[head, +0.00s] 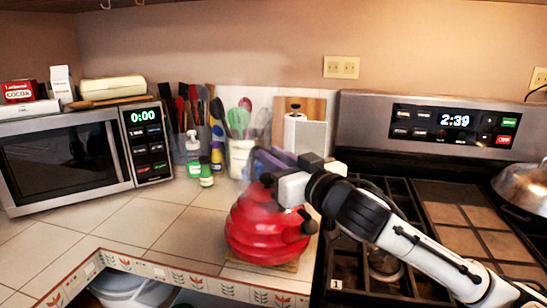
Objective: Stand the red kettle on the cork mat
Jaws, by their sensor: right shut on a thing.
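The red kettle (265,228) is upright at the front of the tiled counter, just left of the stove. My right gripper (270,184) is shut on it at the top, by its dark handle (258,160). A thin strip of tan cork mat (292,267) shows below the kettle's base at the right; the kettle hides the rest of it. The kettle's base looks low over the mat, but I cannot tell whether it touches. My left gripper is not in view.
The stove (400,258) with black grates is at the right, with a metal lidded pan (525,187). A microwave (80,155), utensil holders and small bottles (205,172) stand behind. The counter (150,225) left of the kettle is clear; its front edge is close.

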